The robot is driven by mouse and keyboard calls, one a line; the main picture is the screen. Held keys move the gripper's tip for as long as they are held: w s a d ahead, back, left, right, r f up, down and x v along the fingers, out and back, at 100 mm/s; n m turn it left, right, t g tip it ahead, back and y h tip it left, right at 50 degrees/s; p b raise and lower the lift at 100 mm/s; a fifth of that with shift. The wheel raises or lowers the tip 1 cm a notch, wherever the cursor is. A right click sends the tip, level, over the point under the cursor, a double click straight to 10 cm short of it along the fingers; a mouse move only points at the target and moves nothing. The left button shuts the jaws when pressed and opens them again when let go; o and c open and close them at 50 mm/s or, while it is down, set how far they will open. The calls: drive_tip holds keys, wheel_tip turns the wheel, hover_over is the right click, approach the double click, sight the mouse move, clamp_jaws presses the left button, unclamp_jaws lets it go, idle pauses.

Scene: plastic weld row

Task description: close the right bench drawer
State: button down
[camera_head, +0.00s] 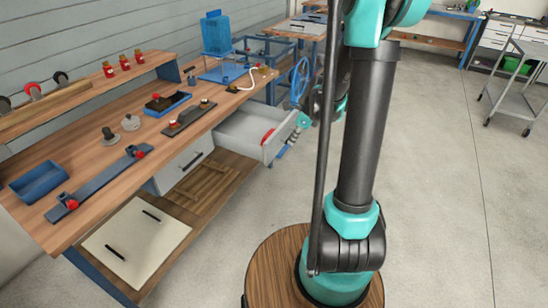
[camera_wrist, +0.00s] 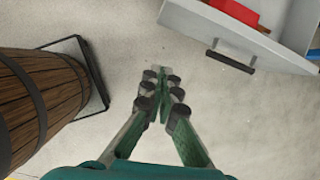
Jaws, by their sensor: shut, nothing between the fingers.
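The right bench drawer (camera_head: 240,133) is pulled out from under the wooden bench, and its grey front faces right. In the wrist view the drawer (camera_wrist: 222,28) is at the top right, with its dark bar handle (camera_wrist: 230,62) on the front. A red item (camera_wrist: 236,12) lies inside it. My gripper (camera_wrist: 163,78) is shut and empty, over the floor and apart from the drawer front in the wrist view. In the head view my gripper (camera_head: 281,152) is just right of the drawer front, and part of my arm hides the area beyond.
A shut drawer (camera_head: 178,168) is left of the open one. The bench top (camera_head: 85,170) holds a blue tray (camera_head: 38,181), clamps and other tools. A wooden barrel (camera_wrist: 32,105) stands left of my gripper in the wrist view. Bare floor (camera_head: 440,200) lies to the right.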

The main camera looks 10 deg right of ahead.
drive_tip(key=m, duration=0.1)
hover_over(270, 159)
drive_tip(key=s+d, duration=0.1)
drive_tip(key=d, duration=0.1)
drive_tip(key=shift+m, duration=0.3)
drive_tip(key=shift+s+f, duration=0.15)
drive_tip(key=shift+f, duration=4.8)
drive_tip(key=shift+a, duration=0.15)
drive_tip(key=w+a, duration=0.5)
drive_tip(key=a, duration=0.2)
drive_tip(key=w+a, duration=0.6)
drive_tip(key=a, duration=0.2)
drive_tip(key=w+a, duration=0.5)
drive_tip(key=a, duration=0.3)
drive_tip(key=shift+w+a, duration=0.15)
drive_tip(key=shift+w, duration=0.25)
drive_tip(key=shift+r, duration=0.1)
